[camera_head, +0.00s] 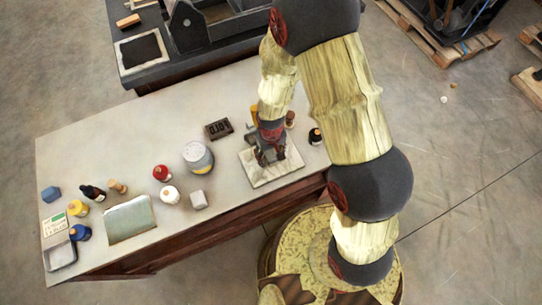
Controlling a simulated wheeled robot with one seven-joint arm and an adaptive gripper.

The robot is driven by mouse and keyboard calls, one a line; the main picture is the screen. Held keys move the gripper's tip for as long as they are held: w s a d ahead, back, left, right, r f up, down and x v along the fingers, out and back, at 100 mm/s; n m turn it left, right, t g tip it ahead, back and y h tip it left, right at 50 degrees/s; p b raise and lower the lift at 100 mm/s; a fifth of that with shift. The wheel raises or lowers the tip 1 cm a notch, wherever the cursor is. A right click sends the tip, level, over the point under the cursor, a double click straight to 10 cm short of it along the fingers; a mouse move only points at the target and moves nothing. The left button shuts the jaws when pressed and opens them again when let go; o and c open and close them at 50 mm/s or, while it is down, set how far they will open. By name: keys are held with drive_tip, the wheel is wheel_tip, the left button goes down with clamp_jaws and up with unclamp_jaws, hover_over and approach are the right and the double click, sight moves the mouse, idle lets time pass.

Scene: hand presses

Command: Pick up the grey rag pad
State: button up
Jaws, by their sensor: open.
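A small light-grey block-like pad (198,199) lies on the pale bench top, right of a white-capped bottle. It looks most like the grey rag pad, but it is too small to be sure. My gripper (269,160) is open, pointing down over a whitish square slab (286,174) near the bench's right end. It is up and to the right of the grey pad, well apart from it. My gripper hides the middle of the slab, so I cannot tell whether anything lies between the fingers.
On the bench (100,152) stand a large tin (198,158), a red-capped bottle (161,173), a white bottle (169,195), a dark type block (218,129) and a dark bottle (315,136). A grey-green sheet (130,220) and several small containers occupy the left. The upper-left bench top is clear.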

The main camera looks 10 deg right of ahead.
drive_tip(key=shift+c, duration=0.9)
drive_tip(key=c, duration=1.1)
drive_tip(key=shift+r, duration=0.15)
drive_tip(key=shift+r, duration=0.65)
drive_tip(key=s+d+r, duration=0.1)
drive_tip(key=s+r, duration=0.2)
drive_tip(key=s, duration=0.1)
drive_tip(key=s+d+r+p, duration=0.1)
drive_tip(key=s+r, duration=0.3)
drive_tip(key=s, duration=0.1)
drive_tip(key=s+d+r+p, duration=0.1)
drive_tip(key=s+r, duration=0.3)
drive_tip(key=shift+s+d+r, duration=0.25)
drive_tip(key=shift+d, duration=0.15)
